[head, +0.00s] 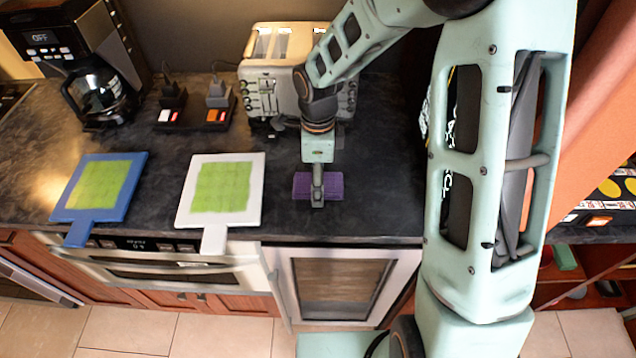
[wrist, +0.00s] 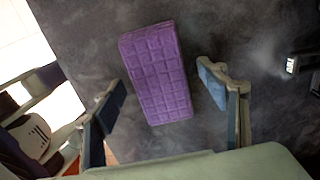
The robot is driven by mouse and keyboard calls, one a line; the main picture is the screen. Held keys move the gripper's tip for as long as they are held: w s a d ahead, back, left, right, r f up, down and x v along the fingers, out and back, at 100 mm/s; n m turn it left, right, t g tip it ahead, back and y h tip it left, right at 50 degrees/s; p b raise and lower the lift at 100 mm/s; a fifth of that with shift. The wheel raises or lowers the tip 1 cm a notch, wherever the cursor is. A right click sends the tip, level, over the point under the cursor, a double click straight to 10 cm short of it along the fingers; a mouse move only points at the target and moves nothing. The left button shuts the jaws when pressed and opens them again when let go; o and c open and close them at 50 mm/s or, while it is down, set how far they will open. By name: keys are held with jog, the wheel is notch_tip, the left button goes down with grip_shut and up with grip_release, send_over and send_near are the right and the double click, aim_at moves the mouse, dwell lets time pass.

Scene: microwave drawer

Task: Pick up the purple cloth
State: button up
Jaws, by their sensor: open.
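The purple cloth (head: 333,186) is a thick, quilted-looking rectangle lying on the dark countertop in front of the toaster. My gripper (head: 317,198) is over it in the head view and hides its middle. In the wrist view the cloth (wrist: 156,72) lies a little tilted, its lower end between my two open fingers (wrist: 163,92). There is a visible gap between the cloth and each finger. Nothing is held. I cannot tell the exact height of the fingertips above the counter.
A white board with a green centre (head: 250,213) and a blue one (head: 133,171) lie to the left on the dark counter (head: 385,190). The counter's front edge is close.

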jog(key=shift+c, duration=0.4)
jog(key=c, duration=1)
jog(key=shift+c, duration=0.2)
jog(key=shift+r, duration=0.45)
notch_tip(320, 180, up, 3)
jog(key=shift+f+p, duration=0.2)
jog(key=shift+p, duration=0.55)
jog(key=s+a+r+p, duration=0.2)
jog(key=s+a+r, duration=0.3)
jog(key=s+r, duration=0.4)
jog(key=s, duration=0.4)
jog(key=shift+r, duration=0.25)
jog(key=shift+a, duration=0.1)
